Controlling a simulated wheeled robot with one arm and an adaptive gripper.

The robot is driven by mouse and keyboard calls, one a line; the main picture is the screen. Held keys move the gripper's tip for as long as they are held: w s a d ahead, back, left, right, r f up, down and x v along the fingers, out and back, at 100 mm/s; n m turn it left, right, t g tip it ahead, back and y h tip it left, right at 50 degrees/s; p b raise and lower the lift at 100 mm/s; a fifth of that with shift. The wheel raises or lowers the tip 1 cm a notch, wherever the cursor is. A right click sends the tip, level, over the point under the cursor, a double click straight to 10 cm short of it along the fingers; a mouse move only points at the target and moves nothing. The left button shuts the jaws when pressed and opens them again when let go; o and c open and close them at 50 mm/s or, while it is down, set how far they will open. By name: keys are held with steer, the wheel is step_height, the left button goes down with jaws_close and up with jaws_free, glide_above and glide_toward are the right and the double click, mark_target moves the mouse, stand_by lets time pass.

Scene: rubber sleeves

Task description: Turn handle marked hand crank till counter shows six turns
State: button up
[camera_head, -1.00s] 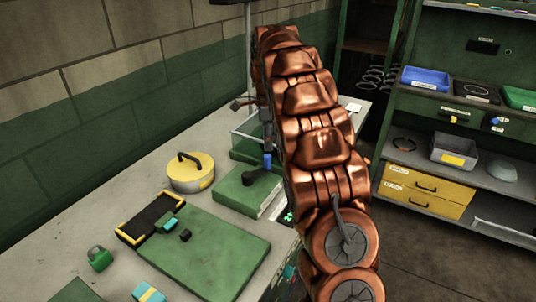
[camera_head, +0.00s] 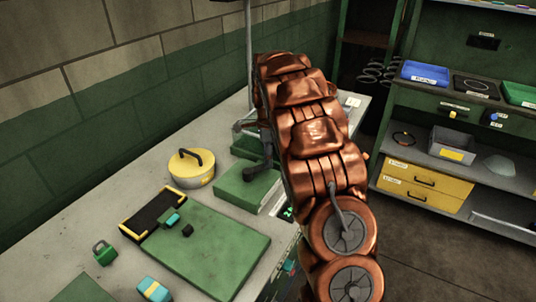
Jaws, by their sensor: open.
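The hand crank is a dark arm (camera_head: 256,170) on top of a green and pale box (camera_head: 240,190) on the bench. The blue knob is not visible now; it is probably hidden by my gripper or arm. My gripper (camera_head: 250,130) shows only in part as grey linkage left of my copper arm, above and behind the crank. It is open; its fingertips are hard to make out, and I cannot tell whether they touch the crank. A small display with green marks (camera_head: 288,213) sits on the bench's front side, too small to read.
A yellow round lidded tin (camera_head: 191,170) stands left of the crank box. A green mat (camera_head: 215,250), a black tray with yellow corners (camera_head: 152,215), a green padlock-like piece (camera_head: 104,253) and a teal block (camera_head: 154,290) lie nearer. Shelves (camera_head: 450,120) stand right.

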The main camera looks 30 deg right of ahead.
steer(key=shift+c, duration=0.4)
jaws_close()
